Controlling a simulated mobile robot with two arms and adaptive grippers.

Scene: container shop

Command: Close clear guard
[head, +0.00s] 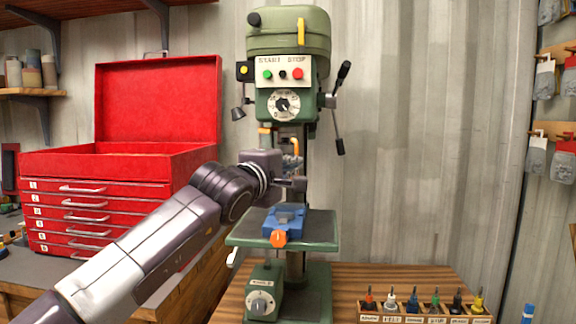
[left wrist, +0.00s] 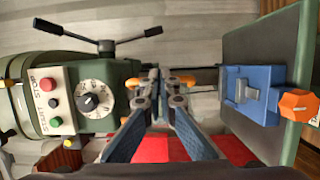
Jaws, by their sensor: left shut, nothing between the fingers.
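The green drill press (head: 288,40) stands behind my left gripper, with its control panel facing me. The clear guard itself is hard to make out; orange parts (head: 295,147) show around the spindle, just above my gripper, and also in the left wrist view (left wrist: 146,83). I cannot tell how the guard is turned. My left gripper (head: 298,184) is shut and empty, in front of the spindle area and above the blue vise. In the left wrist view its fingertips (left wrist: 163,85) come together near the orange parts; contact is unclear. My right gripper is not in view.
A blue vise (head: 285,221) with an orange knob sits on the press table (head: 322,232) below. Feed handles (head: 340,110) stick out at the right of the head. An open red toolbox (head: 105,190) stands left. A rack of small tools (head: 425,312) is at front right.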

